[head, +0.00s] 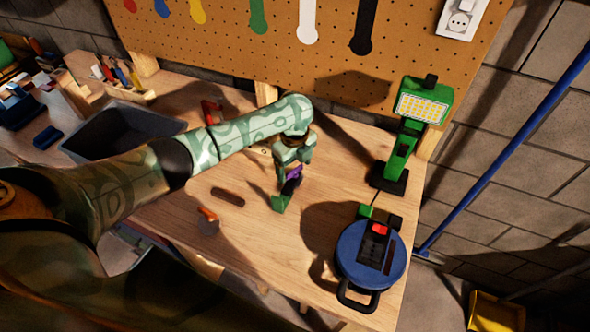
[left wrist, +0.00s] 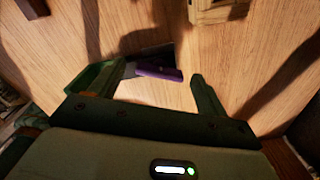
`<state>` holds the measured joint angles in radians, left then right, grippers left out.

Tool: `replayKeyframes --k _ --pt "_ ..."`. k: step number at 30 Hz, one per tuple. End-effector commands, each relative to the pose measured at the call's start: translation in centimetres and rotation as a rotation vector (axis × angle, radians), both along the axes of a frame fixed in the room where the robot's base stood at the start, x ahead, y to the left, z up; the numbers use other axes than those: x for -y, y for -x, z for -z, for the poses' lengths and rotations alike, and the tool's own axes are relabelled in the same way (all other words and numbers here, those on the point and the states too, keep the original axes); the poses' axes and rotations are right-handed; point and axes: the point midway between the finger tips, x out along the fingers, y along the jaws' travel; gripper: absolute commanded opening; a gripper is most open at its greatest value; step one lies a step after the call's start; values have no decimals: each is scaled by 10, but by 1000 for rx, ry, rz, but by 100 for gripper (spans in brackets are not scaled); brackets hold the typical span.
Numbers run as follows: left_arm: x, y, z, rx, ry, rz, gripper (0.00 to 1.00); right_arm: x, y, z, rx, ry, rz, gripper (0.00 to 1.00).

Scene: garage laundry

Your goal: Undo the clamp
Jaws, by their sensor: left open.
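My left gripper (head: 284,188) points down over the right part of the wooden workbench, its fingers open. In the left wrist view the open gripper (left wrist: 156,70) has a purple bar (left wrist: 158,72) lying between its fingertips, with a dark grey part beside it. The purple bar looks like part of the clamp, but its full shape is not clear. In the head view only a small purple patch (head: 294,173) shows, the rest being hidden by the gripper. I cannot tell whether a finger touches it. My right gripper is not in view.
A green work lamp (head: 401,145) and a round blue device (head: 351,254) with a black handle stand on the bench (head: 250,228) at right. An orange-handled tool (head: 208,215) lies nearer. A grey bin (head: 120,132) is at left, the pegboard (head: 230,45) behind.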

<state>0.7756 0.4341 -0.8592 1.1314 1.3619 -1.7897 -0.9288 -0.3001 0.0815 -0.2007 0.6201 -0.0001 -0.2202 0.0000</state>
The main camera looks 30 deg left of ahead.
Motion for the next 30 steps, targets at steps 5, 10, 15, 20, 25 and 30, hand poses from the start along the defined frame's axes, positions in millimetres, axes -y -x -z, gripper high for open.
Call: replayKeyframes --k 5,10,15,20,25,30 --pt "0 0 6 2 1 0 76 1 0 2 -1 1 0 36" --pt "0 0 6 2 1 0 76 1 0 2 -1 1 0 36" --pt "0 0 5 1 0 0 35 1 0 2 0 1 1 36" --pt "0 0 4 1 0 -7 32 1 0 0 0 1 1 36" --pt "1 0 -3 -1 3 -123 32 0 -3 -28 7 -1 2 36" --pt "1 1 -2 -3 2 -325 32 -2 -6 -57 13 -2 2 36"
